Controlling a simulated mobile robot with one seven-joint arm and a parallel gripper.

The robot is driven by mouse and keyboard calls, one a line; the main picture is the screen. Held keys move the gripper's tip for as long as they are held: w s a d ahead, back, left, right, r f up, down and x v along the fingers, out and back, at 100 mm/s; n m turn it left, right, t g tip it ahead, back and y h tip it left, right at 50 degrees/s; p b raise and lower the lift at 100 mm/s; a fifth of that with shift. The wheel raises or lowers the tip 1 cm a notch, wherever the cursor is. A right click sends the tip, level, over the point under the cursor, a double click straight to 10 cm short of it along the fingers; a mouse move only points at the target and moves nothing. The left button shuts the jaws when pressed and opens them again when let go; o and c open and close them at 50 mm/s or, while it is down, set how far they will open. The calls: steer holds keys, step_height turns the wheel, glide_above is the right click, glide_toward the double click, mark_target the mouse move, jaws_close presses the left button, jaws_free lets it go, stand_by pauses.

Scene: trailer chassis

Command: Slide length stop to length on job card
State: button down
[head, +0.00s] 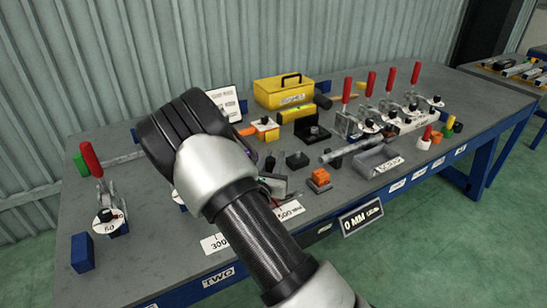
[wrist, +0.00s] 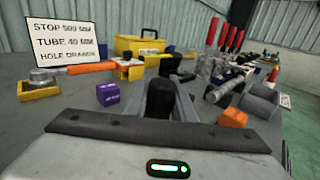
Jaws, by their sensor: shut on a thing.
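The job card (wrist: 62,40) stands at the back left in the wrist view and reads "STOP 500 MM, TUBE 40 MM, HOLE ORANGE". Its white panel (head: 225,103) shows behind my arm in the head view. My gripper (wrist: 170,92) is shut on a dark upright piece (wrist: 160,99), which appears to be the length stop's handle. The stop's body and foot are hidden. In the head view my arm covers most of the gripper. Bench labels for 300 (head: 215,242) and 500 (head: 290,209) lie along the front edge; the stop's exact position between them cannot be told.
A purple cube (wrist: 108,93) sits left of the gripper, an orange block (head: 319,180) right of it. Red-handled clamps (head: 368,88), a yellow toolbox (head: 283,92) and a grey tray (head: 375,162) stand farther back and right. A display reading 0 MM (head: 361,217) hangs at the front edge.

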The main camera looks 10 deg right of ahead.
steer(key=shift+d, duration=0.45)
steer(key=shift+r, duration=0.1)
steer(key=c, duration=1.5)
jaws_free()
steer(key=shift+w+d, duration=0.1)
steer(key=shift+s+a, duration=0.2)
steer(key=shift+a, duration=0.1)
steer(key=p+v, duration=0.1)
steer(key=v, duration=1.6)
steer(key=shift+d, duration=0.1)
